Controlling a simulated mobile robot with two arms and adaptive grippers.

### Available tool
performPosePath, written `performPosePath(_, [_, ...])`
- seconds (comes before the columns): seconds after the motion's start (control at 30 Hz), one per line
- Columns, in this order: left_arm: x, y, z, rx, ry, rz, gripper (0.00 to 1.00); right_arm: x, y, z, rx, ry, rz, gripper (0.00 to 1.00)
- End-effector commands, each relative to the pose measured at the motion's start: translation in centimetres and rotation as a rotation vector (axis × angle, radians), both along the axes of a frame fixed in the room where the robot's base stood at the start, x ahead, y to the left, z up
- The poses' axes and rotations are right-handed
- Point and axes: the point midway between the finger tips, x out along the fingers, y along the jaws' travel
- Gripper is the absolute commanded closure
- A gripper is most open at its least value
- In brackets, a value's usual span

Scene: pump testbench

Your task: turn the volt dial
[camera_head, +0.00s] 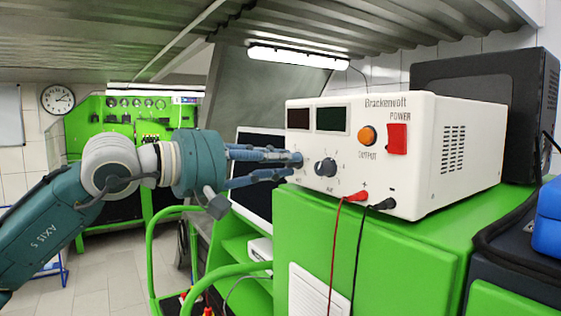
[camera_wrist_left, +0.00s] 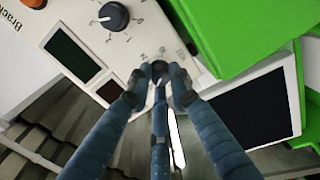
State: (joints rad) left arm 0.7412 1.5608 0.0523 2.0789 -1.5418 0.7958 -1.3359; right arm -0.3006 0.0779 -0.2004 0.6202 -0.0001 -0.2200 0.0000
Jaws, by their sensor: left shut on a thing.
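The cream bench power supply (camera_head: 425,150), marked Brackenvolt, stands on a green cabinet. My left gripper (camera_head: 291,165) reaches in from the left, its blue fingers at the lower left of the front panel. In the left wrist view the fingers (camera_wrist_left: 160,80) are closed around the small dark volt dial (camera_wrist_left: 159,68), which they partly cover. The other dark dial (camera_head: 326,167) sits just right of the fingers and is free; it also shows in the left wrist view (camera_wrist_left: 112,16). My right gripper is out of view.
The orange output button (camera_head: 367,135) and red power switch (camera_head: 397,138) are at the panel's upper right. Red (camera_head: 356,197) and black (camera_head: 385,204) leads hang from the lower front. A dark box (camera_head: 500,100) stands behind, and a slanted metal hood hangs above.

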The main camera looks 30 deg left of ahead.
Motion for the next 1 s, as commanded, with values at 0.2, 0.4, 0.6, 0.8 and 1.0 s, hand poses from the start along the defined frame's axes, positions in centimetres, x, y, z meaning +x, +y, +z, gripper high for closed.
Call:
performPosePath(0.2, [0.03,-0.04,-0.26,0.052,-0.014,0.000,1.00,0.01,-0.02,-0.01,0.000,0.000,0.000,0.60])
performPosePath(0.4, [0.03,-0.03,-0.24,0.064,-0.020,0.000,1.00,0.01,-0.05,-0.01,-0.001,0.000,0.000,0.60])
performPosePath(0.6, [0.03,-0.03,-0.23,0.064,-0.020,0.000,1.00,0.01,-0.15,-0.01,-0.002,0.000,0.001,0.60])
performPosePath(0.8, [0.03,-0.03,-0.18,0.063,-0.021,0.000,0.62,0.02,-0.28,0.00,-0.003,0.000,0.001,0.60])
performPosePath(1.0, [0.01,-0.02,-0.07,0.063,-0.024,0.000,0.62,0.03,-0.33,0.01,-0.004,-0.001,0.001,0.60])
